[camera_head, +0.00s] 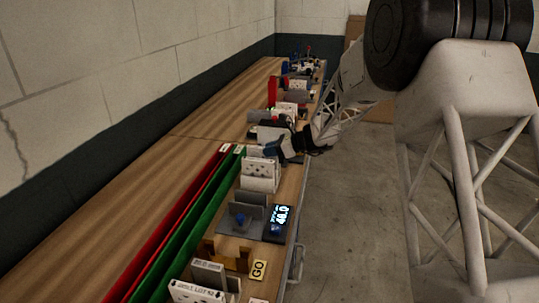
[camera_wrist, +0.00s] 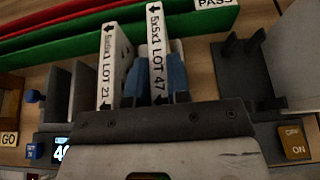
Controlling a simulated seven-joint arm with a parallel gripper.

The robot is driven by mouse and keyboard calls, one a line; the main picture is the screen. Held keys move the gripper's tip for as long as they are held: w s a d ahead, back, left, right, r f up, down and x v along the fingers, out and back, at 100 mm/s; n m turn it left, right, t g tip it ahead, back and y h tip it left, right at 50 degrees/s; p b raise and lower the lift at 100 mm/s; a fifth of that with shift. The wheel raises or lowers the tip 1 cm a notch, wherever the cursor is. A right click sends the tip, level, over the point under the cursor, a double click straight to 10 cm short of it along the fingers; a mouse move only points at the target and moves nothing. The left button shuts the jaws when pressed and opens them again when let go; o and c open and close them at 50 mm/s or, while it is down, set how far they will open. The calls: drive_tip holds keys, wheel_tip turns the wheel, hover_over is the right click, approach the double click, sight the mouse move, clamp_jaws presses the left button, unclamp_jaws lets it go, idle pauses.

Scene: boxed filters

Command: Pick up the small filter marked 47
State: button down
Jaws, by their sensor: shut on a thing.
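The filter marked 47 (camera_wrist: 157,48) is a thin white-edged box reading "5x5x1 LOT 47", upright in the wrist view. My gripper (camera_wrist: 155,80) has its blue fingers on both sides of it and is shut on it. The filter's lower part is hidden behind the gripper body. In the head view my gripper (camera_head: 279,148) is over the bench among the holders, and the held filter is hard to make out there. A similar filter marked 21 (camera_wrist: 107,68) stands just left of the fingers, close to the left one.
A green channel (camera_wrist: 65,48) with a PASS label and a red channel (camera_head: 170,215) run along the bench. A dark holder (camera_wrist: 247,70) stands right of the fingers. A lit display (camera_head: 281,217) and a GO label (camera_head: 258,270) are nearer on the bench. Wood left of the channels is clear.

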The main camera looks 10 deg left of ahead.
wheel_tip(320, 180, up, 9)
drive_tip(key=shift+f, duration=0.2)
idle(0.6)
